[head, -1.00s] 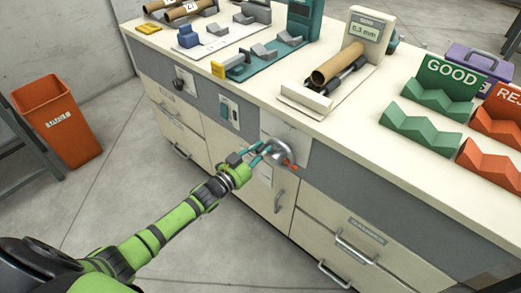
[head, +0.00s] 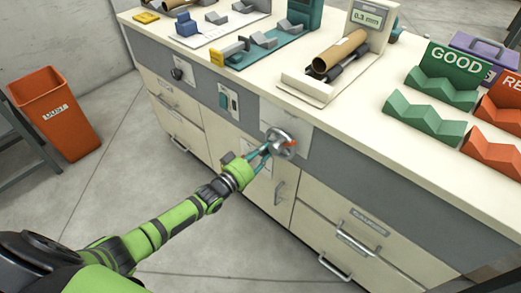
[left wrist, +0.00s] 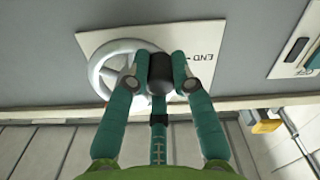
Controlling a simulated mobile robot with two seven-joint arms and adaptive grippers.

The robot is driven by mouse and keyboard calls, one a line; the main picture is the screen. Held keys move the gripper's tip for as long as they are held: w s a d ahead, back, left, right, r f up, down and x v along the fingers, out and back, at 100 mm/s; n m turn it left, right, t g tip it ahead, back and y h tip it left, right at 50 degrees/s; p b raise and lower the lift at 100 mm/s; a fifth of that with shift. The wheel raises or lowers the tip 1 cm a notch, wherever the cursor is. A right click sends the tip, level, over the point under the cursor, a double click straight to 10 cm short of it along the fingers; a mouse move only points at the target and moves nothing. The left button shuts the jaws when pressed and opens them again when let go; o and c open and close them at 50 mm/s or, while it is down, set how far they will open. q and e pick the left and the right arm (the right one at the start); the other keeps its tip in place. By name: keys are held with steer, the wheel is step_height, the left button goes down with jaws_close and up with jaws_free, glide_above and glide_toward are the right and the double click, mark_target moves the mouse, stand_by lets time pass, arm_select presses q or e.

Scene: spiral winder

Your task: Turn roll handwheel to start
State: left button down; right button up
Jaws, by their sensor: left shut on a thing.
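The roll handwheel (head: 280,137) is a silvery spoked wheel on a pale plate on the cabinet front. A red pointer (head: 292,145) shows at its right side. My left gripper (head: 267,151) reaches in from the lower left. In the left wrist view its teal fingers (left wrist: 160,74) are closed around the wheel's dark knob (left wrist: 158,62). The wheel rim (left wrist: 97,70) shows left of the fingers, partly hidden by them. The plate (left wrist: 205,45) has an upside-down END mark right of the fingers. No START mark is readable. My right gripper is out of view.
Above the wheel, the worktop carries a cardboard tube (head: 338,52) on a holder and a gauge (head: 371,18) reading 0.3 mm. A switch (head: 228,100) is left of the wheel. An orange dust bin (head: 55,118) stands at left.

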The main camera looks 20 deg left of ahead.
arm_select(q)
steer(key=shift+s+d+f+n, duration=0.15)
steer(key=shift+d+f+n, duration=0.2)
steer(key=shift+n, duration=0.55)
steer(key=n, duration=0.2)
steer(key=d+n+b, duration=0.1)
steer(key=n, duration=0.1)
steer(key=d+n+b, duration=0.1)
steer(key=n, duration=0.2)
steer(key=shift+s+d+f, duration=0.15)
steer(key=shift+s+f, duration=0.15)
steer(key=shift+s, duration=0.05)
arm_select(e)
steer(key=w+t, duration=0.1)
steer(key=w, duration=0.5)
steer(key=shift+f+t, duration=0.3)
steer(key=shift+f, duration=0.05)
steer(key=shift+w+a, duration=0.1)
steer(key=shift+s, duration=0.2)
arm_select(q)
steer(key=c, duration=1.1)
jaws_free()
steer(key=v, duration=1.2)
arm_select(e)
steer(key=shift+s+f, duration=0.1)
